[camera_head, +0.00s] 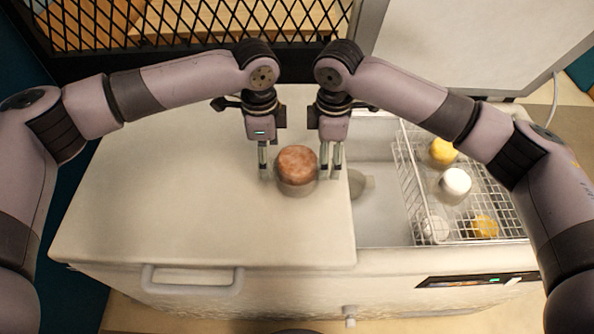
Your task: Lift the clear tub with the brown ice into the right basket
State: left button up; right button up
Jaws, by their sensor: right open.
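The clear tub with the brown ice (297,170) stands upright on the white lid of the chest freezer, near the lid's right edge. My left gripper (263,172) points down just left of the tub. Its fingers overlap in this view, so their opening cannot be judged. My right gripper (331,172) points down just right of the tub, open, with nothing seen between its fingers. Neither gripper clearly touches the tub. The right basket (408,180) is a wire basket in the uncovered right part of the freezer. My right forearm passes over its far side.
The basket holds a yellow-topped tub (443,151), a white-topped tub (456,181), another yellow one (484,226) and a pale one (434,228). The lid's left part is clear.

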pick_arm(q)
jog(key=shift+f, duration=2.6)
pick_arm(e)
jog(key=shift+f, duration=2.6)
pick_arm(q)
jog(key=shift+c, duration=0.2)
pick_arm(e)
jog(key=shift+c, duration=0.2)
pick_arm(q)
jog(key=c, duration=0.8)
pick_arm(e)
jog(key=c, duration=0.8)
pick_arm(q)
jog(key=shift+s+d, duration=0.1)
jog(key=shift+d, duration=0.05)
jog(key=c, duration=0.5)
pick_arm(e)
jog(key=shift+r, duration=0.1)
jog(key=c, duration=0.5)
pick_arm(q)
jog(key=shift+o, duration=0.2)
pick_arm(e)
jog(key=shift+a, duration=0.1)
